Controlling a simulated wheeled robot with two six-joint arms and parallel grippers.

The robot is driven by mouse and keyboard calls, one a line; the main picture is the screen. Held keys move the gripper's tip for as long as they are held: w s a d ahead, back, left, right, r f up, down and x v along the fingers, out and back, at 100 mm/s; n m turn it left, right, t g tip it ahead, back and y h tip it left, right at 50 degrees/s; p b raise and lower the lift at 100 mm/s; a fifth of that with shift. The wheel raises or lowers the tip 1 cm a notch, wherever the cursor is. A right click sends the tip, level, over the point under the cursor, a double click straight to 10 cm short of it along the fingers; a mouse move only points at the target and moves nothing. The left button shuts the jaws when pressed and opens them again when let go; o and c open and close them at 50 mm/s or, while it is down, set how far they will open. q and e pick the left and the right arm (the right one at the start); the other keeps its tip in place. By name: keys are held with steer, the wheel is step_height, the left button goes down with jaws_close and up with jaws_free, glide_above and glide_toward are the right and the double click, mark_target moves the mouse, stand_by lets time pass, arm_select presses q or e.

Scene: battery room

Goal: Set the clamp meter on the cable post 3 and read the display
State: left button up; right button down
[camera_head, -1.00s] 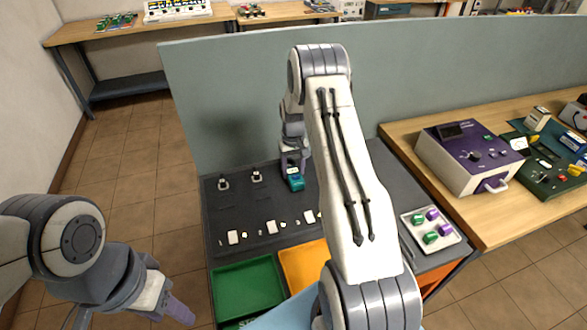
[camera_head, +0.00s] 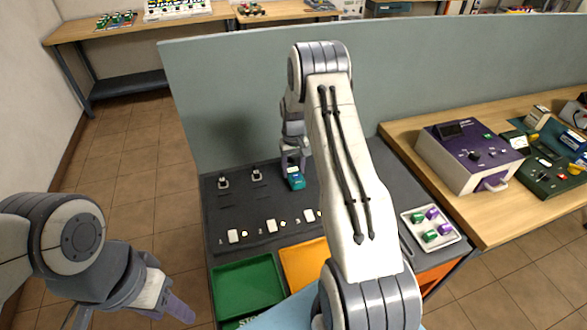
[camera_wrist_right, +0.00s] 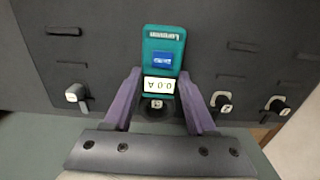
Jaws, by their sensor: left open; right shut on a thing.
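The teal clamp meter (camera_head: 295,182) stands at the third post position on the dark board (camera_head: 250,212), counted from the left. In the right wrist view the meter (camera_wrist_right: 164,42) has a blue label and a lit display (camera_wrist_right: 158,86), upside down, that seems to read 0.0 A. A post (camera_wrist_right: 154,104) shows at its display end; how the jaw sits around it is hidden. My right gripper (camera_wrist_right: 161,72) is shut on the meter, purple fingers along its sides. Two posts (camera_head: 223,183) (camera_head: 257,175) stand left of it. My left gripper (camera_head: 180,308) is open, empty, at lower left.
A green tray (camera_head: 246,284) and an orange tray (camera_head: 303,264) lie at the board's front. A white tray of green and purple pieces (camera_head: 432,226) is at right. A panel (camera_head: 400,75) stands behind. A purple-topped instrument (camera_head: 472,152) sits on the right bench.

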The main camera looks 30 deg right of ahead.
mark_target(294, 171)
steer(key=shift+f+b, duration=0.4)
steer(key=shift+f, duration=0.15)
steer(key=c, duration=0.5)
jaws_free()
step_height(294, 171, up, 11)
steer(key=p, duration=0.7)
stand_by(0.6)
